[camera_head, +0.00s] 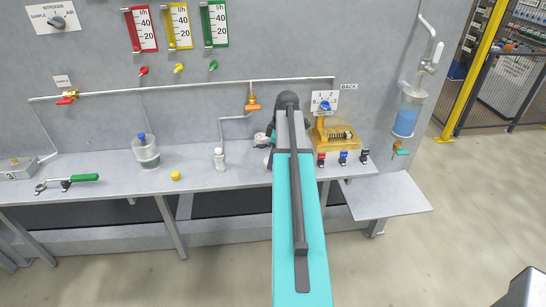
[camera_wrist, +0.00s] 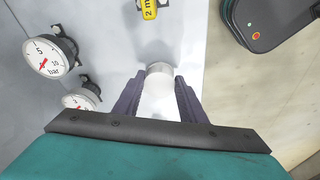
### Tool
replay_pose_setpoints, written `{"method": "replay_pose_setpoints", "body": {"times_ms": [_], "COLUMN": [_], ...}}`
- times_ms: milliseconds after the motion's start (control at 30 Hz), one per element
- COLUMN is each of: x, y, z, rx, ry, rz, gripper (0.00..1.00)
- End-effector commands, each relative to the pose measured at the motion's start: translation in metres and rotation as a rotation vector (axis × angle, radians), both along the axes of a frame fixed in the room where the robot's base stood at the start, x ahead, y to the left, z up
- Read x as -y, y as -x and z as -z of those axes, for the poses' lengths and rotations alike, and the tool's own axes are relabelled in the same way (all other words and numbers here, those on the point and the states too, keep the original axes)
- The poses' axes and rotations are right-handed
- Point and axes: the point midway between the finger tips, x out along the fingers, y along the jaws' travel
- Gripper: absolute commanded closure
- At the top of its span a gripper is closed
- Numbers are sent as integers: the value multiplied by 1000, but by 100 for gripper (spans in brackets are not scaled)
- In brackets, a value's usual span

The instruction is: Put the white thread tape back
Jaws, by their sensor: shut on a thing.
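The white thread tape (camera_wrist: 160,70) shows in the wrist view as a pale round piece between the two dark fingers of my gripper (camera_wrist: 158,80). My gripper is shut on it, with a finger at either side. A grey surface lies below; I cannot tell whether the tape touches it. In the head view my teal arm reaches over the bench (camera_head: 105,185) and hides my gripper and the tape.
Two pressure gauges (camera_wrist: 50,56) (camera_wrist: 82,99) are at the left in the wrist view. A yellow 2 m item (camera_wrist: 150,9) lies at the top. In the head view a beaker (camera_head: 146,152), a green-handled tool (camera_head: 75,179) and a yellow stand (camera_head: 330,136) are on the bench.

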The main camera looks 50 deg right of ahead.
Motion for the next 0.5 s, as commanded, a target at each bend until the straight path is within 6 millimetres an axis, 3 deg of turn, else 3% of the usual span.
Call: {"method": "replay_pose_setpoints", "body": {"times_ms": [500], "x": [0], "y": [0], "z": [6], "rx": [0], "ry": [0], "rz": [0], "gripper": [79]}}
